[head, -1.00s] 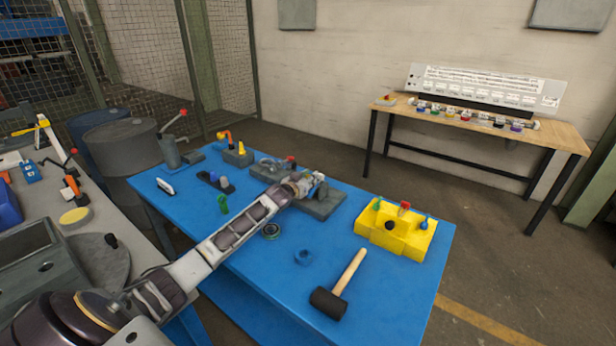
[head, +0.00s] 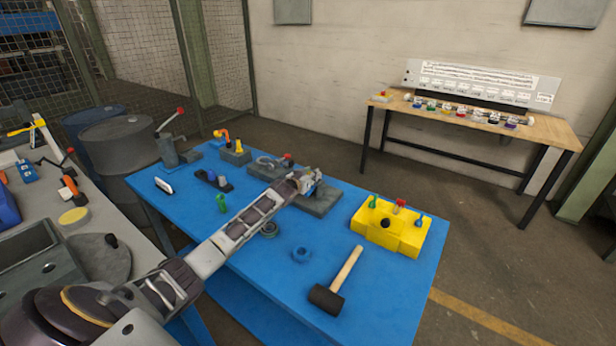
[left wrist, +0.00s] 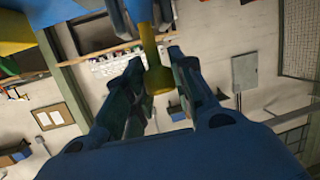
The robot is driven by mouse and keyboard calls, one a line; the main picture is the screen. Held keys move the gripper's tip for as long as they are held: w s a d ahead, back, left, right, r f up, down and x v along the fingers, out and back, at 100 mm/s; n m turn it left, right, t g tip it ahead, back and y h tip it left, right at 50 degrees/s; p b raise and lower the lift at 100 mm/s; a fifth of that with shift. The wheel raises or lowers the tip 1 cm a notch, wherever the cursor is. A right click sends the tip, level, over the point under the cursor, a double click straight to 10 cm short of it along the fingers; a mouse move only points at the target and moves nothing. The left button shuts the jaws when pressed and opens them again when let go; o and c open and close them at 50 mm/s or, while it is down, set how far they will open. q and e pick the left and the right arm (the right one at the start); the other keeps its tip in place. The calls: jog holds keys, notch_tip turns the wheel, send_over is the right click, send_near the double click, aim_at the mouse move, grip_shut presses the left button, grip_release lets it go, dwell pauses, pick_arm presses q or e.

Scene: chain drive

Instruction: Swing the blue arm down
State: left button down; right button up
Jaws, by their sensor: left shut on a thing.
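My left gripper (head: 308,180) is at the grey fixture (head: 318,204) near the back of the blue table, and hides most of what it holds. In the left wrist view, my left gripper (left wrist: 156,88) has its two fingers on either side of a yellowish rod with a round end (left wrist: 158,76), and is shut on it. The rod hangs from a blue part (left wrist: 138,10) at the top, which looks like the blue arm. How far the blue arm is tilted cannot be told from the head view. My right gripper is not in view.
A grey bench (head: 110,290) stands at the left.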

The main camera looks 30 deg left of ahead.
pick_arm(q)
jog(key=shift+b+x, duration=0.45)
jog(key=shift+x, duration=0.85)
jog(key=shift+d+f, duration=0.2)
jog(key=shift+f, duration=0.05)
jog(key=c, duration=1.6)
grip_release()
jog(key=shift+c, duration=0.2)
jog(key=o, duration=0.5)
jog(key=shift+w+f, duration=0.2)
jog(key=shift+w, duration=0.05)
jog(key=shift+c, duration=0.2)
jog(key=shift+s, duration=0.25)
jog(key=shift+s, duration=0.3)
jog(key=v, duration=1.1)
jog(key=shift+r, duration=0.2)
jog(key=shift+d, duration=0.15)
